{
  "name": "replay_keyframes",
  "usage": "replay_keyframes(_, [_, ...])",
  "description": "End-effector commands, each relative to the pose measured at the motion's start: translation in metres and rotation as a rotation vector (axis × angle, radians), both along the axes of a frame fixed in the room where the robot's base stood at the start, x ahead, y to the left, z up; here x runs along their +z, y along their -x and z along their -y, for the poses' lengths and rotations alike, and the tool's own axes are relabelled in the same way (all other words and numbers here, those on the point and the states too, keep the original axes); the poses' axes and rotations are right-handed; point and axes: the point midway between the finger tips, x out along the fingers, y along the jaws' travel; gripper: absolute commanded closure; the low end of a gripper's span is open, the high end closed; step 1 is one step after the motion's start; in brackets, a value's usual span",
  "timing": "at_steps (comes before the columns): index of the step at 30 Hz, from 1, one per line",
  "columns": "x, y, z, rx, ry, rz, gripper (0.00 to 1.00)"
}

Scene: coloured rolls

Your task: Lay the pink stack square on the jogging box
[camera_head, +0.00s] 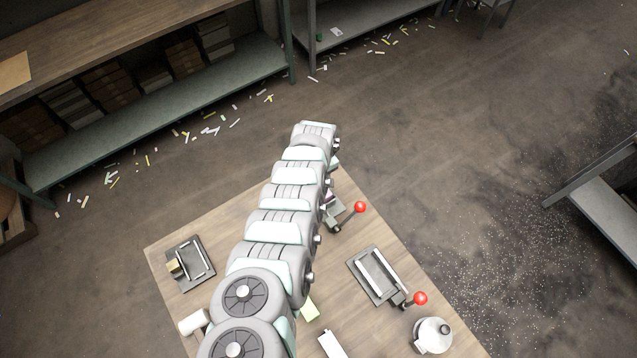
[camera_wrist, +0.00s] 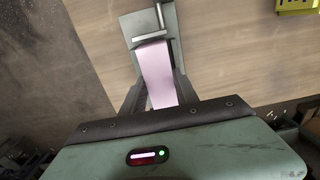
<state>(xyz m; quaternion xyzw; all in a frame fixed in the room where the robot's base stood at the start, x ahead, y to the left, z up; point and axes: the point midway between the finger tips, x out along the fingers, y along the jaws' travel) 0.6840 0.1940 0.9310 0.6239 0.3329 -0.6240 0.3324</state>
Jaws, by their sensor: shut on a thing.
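The pink stack (camera_wrist: 155,75) is a long flat strip held between the two fingers of my gripper (camera_wrist: 156,95), which is shut on it. Its far end reaches over a grey metal fixture (camera_wrist: 134,27) with a raised bar, and I cannot tell whether it touches. In the head view my arm hides most of the stack and my gripper. That fixture seems to be the grey one (camera_head: 340,212) with a red-knobbed lever. Which fixture is the jogging box is not clear.
The wooden table (camera_head: 165,245) also bears a dark tray (camera_head: 205,280) at left, a fixture with a red-knobbed lever (camera_head: 372,277) at right, a round metal pot (camera_head: 432,335), and a pale green strip (camera_head: 309,308). A yellow thing (camera_wrist: 297,5) shows at the wrist view's top right.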

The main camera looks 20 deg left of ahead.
Motion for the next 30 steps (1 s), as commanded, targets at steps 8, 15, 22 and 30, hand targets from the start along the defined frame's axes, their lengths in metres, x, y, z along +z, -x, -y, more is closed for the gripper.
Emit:
replay_keyframes(8, [0.0003,-0.0003,-0.0001,0.0,-0.001,0.001,0.96])
replay_keyframes(15, [0.0003,-0.0003,-0.0001,0.0,0.0,0.0,0.52])
replay_keyframes(22, [0.0002,-0.0003,-0.0001,0.0,0.0,0.0,0.39])
replay_keyframes(30, [0.0001,-0.0001,0.0001,0.0,0.0,0.0,0.25])
